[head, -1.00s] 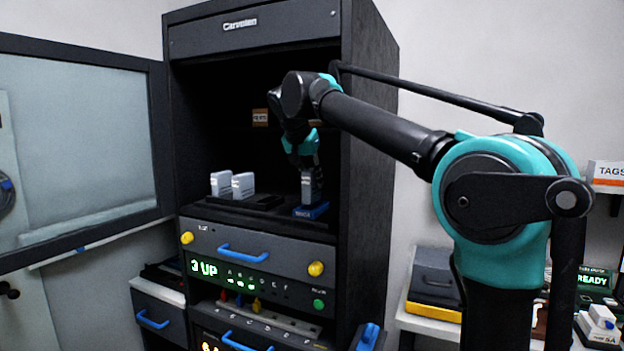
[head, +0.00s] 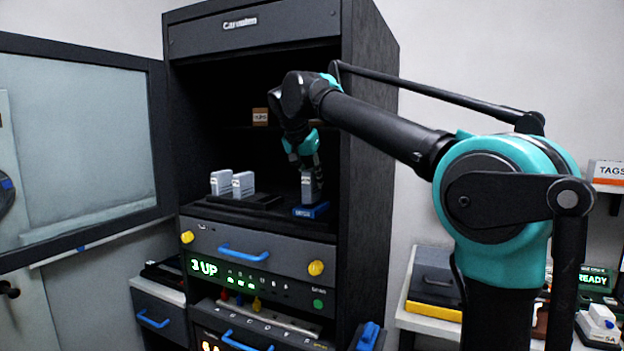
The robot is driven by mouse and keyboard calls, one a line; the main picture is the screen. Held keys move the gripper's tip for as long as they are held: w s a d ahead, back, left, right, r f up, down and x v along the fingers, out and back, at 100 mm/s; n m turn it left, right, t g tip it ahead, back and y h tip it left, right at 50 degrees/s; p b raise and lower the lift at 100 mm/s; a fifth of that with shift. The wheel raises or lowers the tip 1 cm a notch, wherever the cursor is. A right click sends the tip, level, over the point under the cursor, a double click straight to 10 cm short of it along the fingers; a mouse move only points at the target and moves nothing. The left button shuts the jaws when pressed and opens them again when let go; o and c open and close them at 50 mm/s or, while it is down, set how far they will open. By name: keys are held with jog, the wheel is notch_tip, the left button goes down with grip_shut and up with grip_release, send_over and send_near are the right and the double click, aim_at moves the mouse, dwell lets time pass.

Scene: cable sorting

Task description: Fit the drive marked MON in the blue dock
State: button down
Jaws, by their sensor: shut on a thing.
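My gripper (head: 308,168) reaches down inside the open cabinet and is shut on a grey drive (head: 309,186). The drive is upright, directly over the blue dock (head: 311,211) on the cabinet's shelf. Its lower end meets the dock's top in the picture; I cannot tell how deep it sits. The marking on the held drive is too small to read. Two pale drives, one on the left (head: 220,183) and one beside it (head: 243,185), stand in a dark rack (head: 262,200) to the left of the dock.
The cabinet's right wall (head: 365,130) is close to my gripper. A small brown labelled box (head: 260,117) is at the back above. The glass door (head: 75,140) stands open at left.

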jog(key=shift+f, duration=1.4)
dwell(1.8)
jog(key=c, duration=1.2)
grip_release()
jog(key=o, duration=0.5)
jog(key=shift+r, duration=3.5)
